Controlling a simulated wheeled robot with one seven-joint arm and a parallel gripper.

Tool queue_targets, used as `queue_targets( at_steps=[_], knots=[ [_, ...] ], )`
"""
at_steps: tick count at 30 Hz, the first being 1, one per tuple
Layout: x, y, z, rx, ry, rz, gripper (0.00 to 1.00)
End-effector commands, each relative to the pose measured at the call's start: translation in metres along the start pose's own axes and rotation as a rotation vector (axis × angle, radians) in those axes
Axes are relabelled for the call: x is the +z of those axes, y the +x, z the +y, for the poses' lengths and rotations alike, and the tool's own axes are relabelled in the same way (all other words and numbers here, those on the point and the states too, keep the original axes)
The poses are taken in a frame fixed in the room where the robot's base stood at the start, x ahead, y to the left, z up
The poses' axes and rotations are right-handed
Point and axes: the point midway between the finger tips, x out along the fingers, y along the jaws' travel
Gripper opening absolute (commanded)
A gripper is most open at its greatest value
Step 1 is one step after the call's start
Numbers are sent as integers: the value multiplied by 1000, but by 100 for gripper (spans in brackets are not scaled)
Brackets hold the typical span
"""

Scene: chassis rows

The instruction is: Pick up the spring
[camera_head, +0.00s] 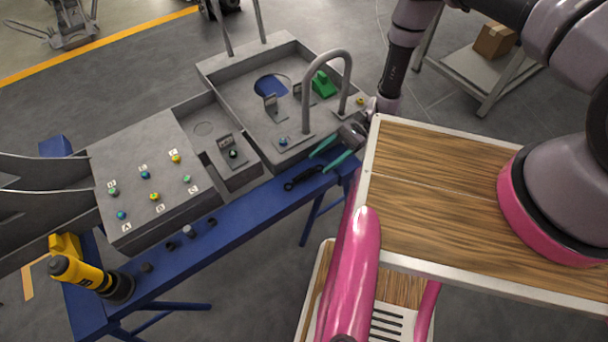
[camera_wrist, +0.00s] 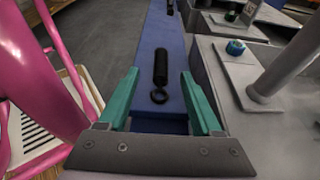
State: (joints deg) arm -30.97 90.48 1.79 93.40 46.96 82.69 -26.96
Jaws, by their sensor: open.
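The spring (camera_head: 303,178) is a black, slim cylinder lying on the blue bench, beside the grey chassis. In the wrist view the spring (camera_wrist: 161,67) lies lengthwise with a ring at its near end. My gripper (camera_head: 331,153) has two teal fingers, spread apart and empty. In the head view they are to the right of the spring. In the wrist view my gripper (camera_wrist: 160,74) has one finger on each side of the spring's line, with clear gaps. The fingers do not appear to touch it.
The grey chassis (camera_head: 215,68) with a tall curved handle (camera_head: 350,62) stands close beside the fingers. Several small dark parts (camera_head: 189,231) and a yellow tool (camera_head: 85,275) stand along the blue bench (camera_head: 240,222). A wooden-topped cart (camera_head: 440,190) is at the right.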

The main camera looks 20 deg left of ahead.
Motion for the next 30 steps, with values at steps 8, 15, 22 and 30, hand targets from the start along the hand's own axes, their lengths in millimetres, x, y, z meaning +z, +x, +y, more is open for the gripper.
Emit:
queue_targets(
  at_steps=[8,15,22,30],
  knots=[
    [-2,40,-2,3,1,-1,66],
    [-2,50,-2,0,-1,0,66],
    [-2,50,-2,0,0,0,20],
    [-2,50,-2,0,0,0,0]
  ],
)
